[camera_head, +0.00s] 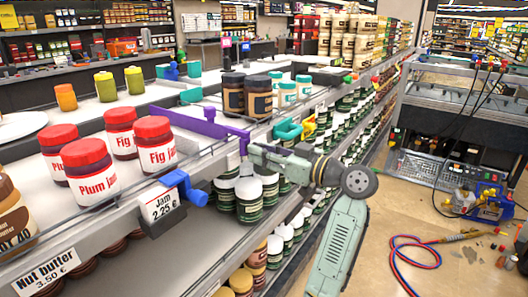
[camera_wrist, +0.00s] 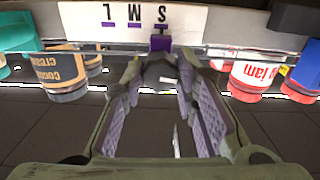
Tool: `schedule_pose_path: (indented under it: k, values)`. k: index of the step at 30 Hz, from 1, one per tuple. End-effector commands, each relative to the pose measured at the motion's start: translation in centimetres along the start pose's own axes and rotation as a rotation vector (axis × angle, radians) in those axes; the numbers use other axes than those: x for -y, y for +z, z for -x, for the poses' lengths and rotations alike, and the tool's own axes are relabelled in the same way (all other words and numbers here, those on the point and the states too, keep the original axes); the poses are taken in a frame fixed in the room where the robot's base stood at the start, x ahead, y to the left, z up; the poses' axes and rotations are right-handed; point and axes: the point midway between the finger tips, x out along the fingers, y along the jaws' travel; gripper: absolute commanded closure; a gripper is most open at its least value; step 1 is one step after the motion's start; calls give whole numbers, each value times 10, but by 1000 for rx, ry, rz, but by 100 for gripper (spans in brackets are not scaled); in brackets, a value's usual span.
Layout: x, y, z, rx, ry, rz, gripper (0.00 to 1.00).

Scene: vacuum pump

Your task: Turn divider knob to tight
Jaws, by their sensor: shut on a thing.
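A purple divider (camera_head: 200,122) lies across the shelf behind the jam jars, its front end at the shelf edge. My gripper (camera_head: 254,153) is at that front end, outside the shelf edge. In the wrist view its fingers (camera_wrist: 163,78) are closed around a dark grey knob at the divider's front, just below a small purple part (camera_wrist: 160,43). The fingers hide much of the knob, and I cannot read its turn position. A white strip (camera_wrist: 190,20) with the letters S, M and L shows upside down above it.
A blue divider knob (camera_head: 184,186) with a jam price label (camera_head: 161,204) sits left of my gripper; a teal divider (camera_head: 288,130) sits right. Red-lidded jam jars (camera_head: 154,145) and brown jars (camera_head: 258,98) stand either side. Green-labelled jars (camera_head: 249,197) fill the shelf below. A hose (camera_head: 405,252) lies on the floor.

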Motion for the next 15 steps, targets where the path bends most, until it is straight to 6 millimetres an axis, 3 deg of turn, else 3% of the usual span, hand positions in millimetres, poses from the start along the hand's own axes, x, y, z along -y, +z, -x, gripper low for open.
schedule_pose_path:
  k: [8, 15]
  values:
    - [0, -2, 0, -2, 0, -118, 100]
    - [-1, -3, 0, -3, 1, -324, 100]
